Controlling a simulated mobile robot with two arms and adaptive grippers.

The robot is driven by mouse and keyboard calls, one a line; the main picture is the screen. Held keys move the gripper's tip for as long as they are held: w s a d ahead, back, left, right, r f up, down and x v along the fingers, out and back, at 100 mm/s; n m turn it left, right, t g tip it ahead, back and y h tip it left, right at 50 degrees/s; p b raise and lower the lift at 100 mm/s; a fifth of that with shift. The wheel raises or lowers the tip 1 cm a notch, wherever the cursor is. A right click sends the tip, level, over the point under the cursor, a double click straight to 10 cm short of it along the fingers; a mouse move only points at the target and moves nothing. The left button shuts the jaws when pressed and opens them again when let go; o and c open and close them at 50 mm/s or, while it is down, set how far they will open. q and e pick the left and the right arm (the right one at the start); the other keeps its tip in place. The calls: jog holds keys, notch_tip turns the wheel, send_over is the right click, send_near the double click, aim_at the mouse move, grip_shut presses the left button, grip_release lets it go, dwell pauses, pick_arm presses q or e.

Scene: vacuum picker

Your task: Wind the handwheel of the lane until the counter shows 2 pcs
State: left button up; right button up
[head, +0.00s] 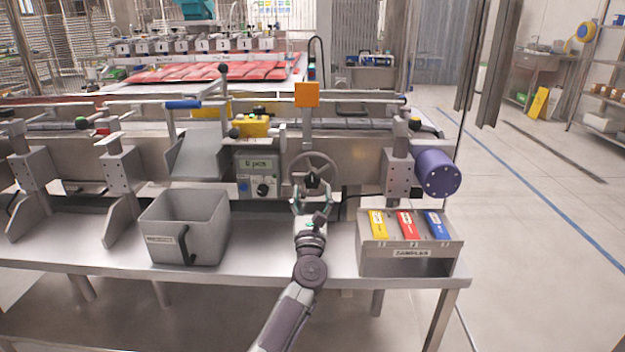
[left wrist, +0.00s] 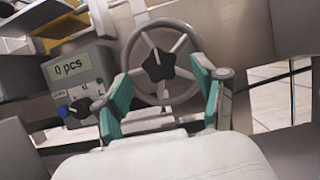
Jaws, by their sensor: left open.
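The handwheel (head: 313,153) is a grey spoked wheel on the front of the lane, with a black star-shaped knob at its hub. It also shows in the left wrist view (left wrist: 131,52), upright and facing me. The counter (head: 258,163) sits left of the wheel and reads 0 pcs, clear in the left wrist view (left wrist: 68,67). My left gripper (head: 313,199) is just in front of the wheel's lower part. In the left wrist view its teal fingers (left wrist: 165,95) are spread apart, with the hub knob between and beyond them. Contact with the rim is unclear. My right gripper is out of view.
A grey bin (head: 207,215) stands left on the steel table (head: 90,255). A samples box (head: 378,257) with yellow, red and blue packs stands right. A purple round drum (head: 437,173) and orange plate (head: 307,95) are near the wheel. Blue and black knobs sit under the counter.

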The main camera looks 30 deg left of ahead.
aim_at(312, 183)
pick_arm(q)
jog(key=shift+x, duration=2.3)
jog(key=shift+f, duration=0.1)
jog(key=shift+c, duration=0.3)
jog(key=c, duration=1.1)
